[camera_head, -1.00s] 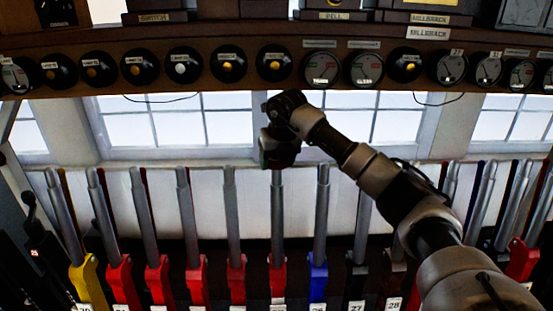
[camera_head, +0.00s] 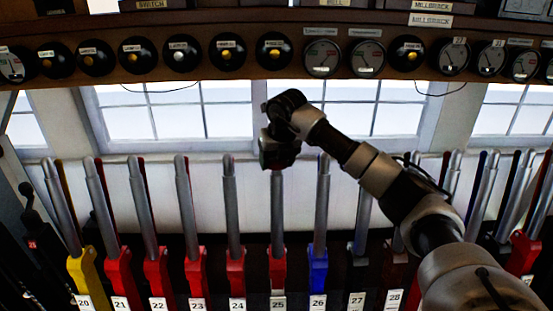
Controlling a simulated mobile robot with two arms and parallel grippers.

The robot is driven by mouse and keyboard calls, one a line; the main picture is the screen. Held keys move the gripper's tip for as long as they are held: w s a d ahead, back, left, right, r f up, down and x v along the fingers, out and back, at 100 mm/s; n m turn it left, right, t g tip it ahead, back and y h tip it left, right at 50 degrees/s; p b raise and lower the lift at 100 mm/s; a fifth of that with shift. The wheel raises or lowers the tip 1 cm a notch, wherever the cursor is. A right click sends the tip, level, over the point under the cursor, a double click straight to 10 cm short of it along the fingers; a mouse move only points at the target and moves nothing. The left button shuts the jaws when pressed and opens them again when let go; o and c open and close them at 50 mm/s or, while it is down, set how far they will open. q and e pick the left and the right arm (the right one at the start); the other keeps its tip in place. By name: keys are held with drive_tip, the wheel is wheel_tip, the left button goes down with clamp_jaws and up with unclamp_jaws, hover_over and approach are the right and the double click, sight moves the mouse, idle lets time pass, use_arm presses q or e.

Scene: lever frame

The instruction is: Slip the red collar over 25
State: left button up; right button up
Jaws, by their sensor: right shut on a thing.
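My right gripper (camera_head: 279,158) is at the top end of lever 25 (camera_head: 278,210), a grey handle on a red lower part with a white plate marked 25. The gripper covers the tip of that handle. It is shut, and its dark jaws and wrist hide what it holds, so the red collar does not show clearly. I cannot tell whether the collar is around the handle or just above it. My left gripper is not in view.
Lever 24 (camera_head: 231,200) stands close on the left and blue-based lever 26 (camera_head: 321,205) close on the right. A wooden shelf (camera_head: 200,20) with round dials runs above. My right arm crosses in front of the levers on the right.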

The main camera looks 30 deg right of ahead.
drive_tip(key=shift+f, duration=0.3)
drive_tip(key=o, duration=1)
drive_tip(key=shift+o, duration=0.2)
drive_tip(key=shift+p+v, duration=2.65)
drive_tip(key=shift+v, duration=1.95)
